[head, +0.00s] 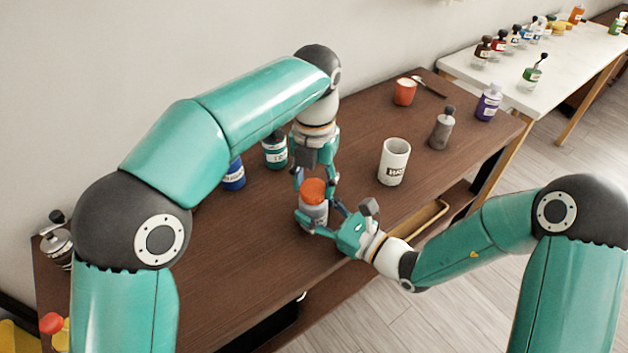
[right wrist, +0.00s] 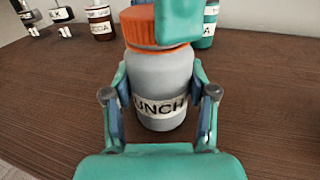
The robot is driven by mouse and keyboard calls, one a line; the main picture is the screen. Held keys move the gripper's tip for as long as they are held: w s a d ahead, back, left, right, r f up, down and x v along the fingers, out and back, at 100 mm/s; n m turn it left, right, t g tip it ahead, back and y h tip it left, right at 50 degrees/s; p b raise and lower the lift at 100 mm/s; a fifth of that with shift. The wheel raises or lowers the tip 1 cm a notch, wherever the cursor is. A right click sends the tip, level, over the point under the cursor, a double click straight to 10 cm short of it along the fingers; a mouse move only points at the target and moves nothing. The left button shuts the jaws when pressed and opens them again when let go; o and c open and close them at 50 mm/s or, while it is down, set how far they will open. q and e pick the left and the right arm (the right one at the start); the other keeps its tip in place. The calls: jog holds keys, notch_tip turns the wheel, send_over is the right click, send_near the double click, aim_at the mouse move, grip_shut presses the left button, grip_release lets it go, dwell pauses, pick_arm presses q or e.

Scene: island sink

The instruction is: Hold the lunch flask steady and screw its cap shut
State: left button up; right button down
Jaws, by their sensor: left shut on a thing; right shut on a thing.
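The lunch flask (head: 314,214) stands upright on the dark wooden table, grey with a white label reading "UNCH" in the right wrist view (right wrist: 160,84). Its orange ribbed cap (head: 313,188) sits on top and also shows in the right wrist view (right wrist: 142,27). My left gripper (head: 312,186) comes down from above and is shut on the cap; one teal finger hides part of the cap in the right wrist view. My right gripper (head: 318,218) is shut around the flask body from the front right. I cannot tell how tight the cap sits.
A teal bottle (head: 275,150) and a blue bottle (head: 234,174) stand behind on the left. The table's front left is clear.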

pick_arm(q)
jog(key=shift+w, duration=0.1)
pick_arm(e)
jog(key=shift+s+a, duration=0.1)
pick_arm(q)
jog(key=o, duration=0.7)
jog(key=shift+o, duration=0.2)
jog(key=shift+r, duration=0.15)
jog(key=shift+r, duration=2.15)
jog(key=shift+c, duration=0.4)
